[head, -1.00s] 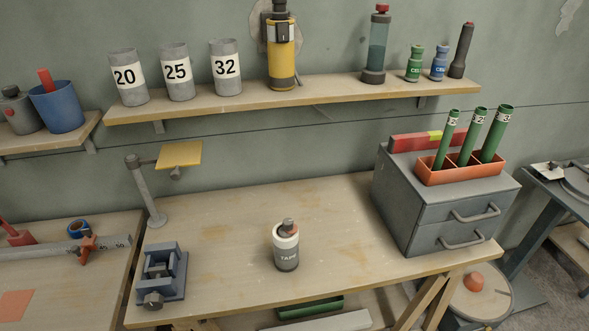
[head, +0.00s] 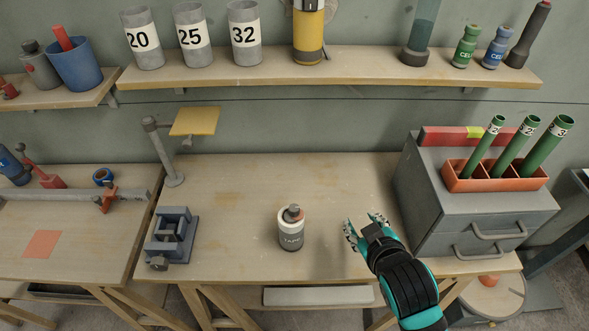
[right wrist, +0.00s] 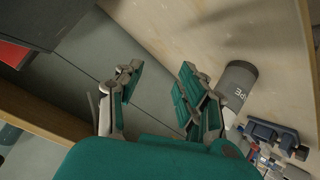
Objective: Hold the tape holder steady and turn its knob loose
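The tape holder (head: 291,232) stands upright near the front middle of the workbench. It is a grey and white cylinder marked TAPE, with a reddish-brown top and a grey knob (head: 293,208). My right gripper (head: 364,226) is to the right of the holder, apart from it, with its fingers spread and nothing between them. In the right wrist view the two fingers (right wrist: 158,85) are wide apart, and the tape holder (right wrist: 238,82) shows just beyond the right finger, partly hidden by it. My left gripper is in neither view.
A grey vise (head: 172,236) sits at the bench's left end, beside a post with a yellow plate (head: 195,121). A grey drawer box (head: 480,215) with an orange rack (head: 497,178) of green tubes stands at the right. The bench (head: 240,190) behind the holder is clear.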

